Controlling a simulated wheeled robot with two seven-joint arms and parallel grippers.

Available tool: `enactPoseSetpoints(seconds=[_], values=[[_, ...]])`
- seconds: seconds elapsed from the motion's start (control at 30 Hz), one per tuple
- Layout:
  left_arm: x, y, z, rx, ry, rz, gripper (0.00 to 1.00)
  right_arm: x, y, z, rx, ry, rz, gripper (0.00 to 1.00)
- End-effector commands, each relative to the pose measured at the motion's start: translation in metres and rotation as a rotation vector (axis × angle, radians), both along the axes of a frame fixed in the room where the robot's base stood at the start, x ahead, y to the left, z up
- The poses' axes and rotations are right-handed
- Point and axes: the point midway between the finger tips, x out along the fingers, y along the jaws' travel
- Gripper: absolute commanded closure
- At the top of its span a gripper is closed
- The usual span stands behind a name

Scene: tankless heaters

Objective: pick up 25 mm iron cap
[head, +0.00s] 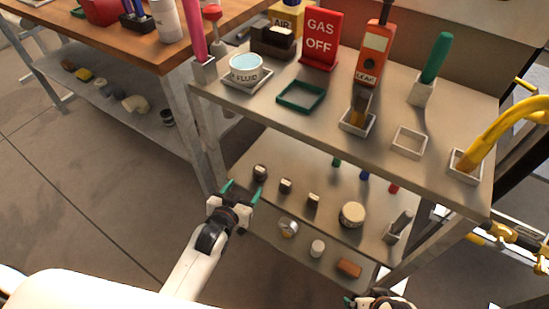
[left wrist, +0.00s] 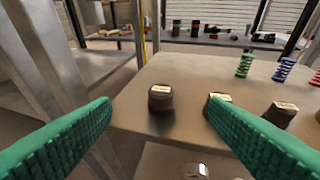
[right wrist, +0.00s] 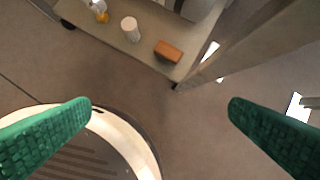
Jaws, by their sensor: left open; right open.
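Several dark caps with pale labelled tops stand in a row on the cart's middle shelf; the labels are too small to read, so I cannot tell which is the 25 mm one. The leftmost cap (head: 260,172) is nearest my left gripper (head: 243,189). In the left wrist view this cap (left wrist: 160,98) stands between the open green fingers, a little ahead of them and untouched. A second cap (head: 286,185) is partly hidden by the right finger there, and a third cap (head: 312,201) is farther right. My right gripper (right wrist: 160,108) is open and empty over the floor.
The middle shelf (head: 325,173) also holds a round jar (head: 351,214) and coloured springs at the back. The upper shelf (head: 330,110) overhangs it. A metal leg (head: 196,135) stands left of my left gripper. A lower shelf holds a reddish block (head: 348,267).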

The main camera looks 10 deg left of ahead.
Motion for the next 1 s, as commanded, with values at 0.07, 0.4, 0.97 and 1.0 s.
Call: enactPoseSetpoints(seconds=[0.07, 0.4, 0.97, 1.0], values=[[0.002, 0.004, -0.006, 0.004, 0.029, 0.010, 0.31, -0.017, -0.004, -0.005, -0.014, 0.080, -0.006, 0.00], [0.044, 0.000, -0.032, 0.003, 0.037, 0.013, 0.31, -0.018, -0.007, 0.032, -0.019, 0.081, -0.011, 0.00], [0.084, -0.008, -0.051, 0.004, 0.038, 0.012, 0.31, -0.024, -0.009, 0.093, -0.016, 0.047, -0.016, 0.00], [0.087, -0.009, -0.053, 0.004, 0.038, 0.012, 0.31, -0.026, -0.009, 0.099, -0.016, 0.043, -0.017, 0.00]])
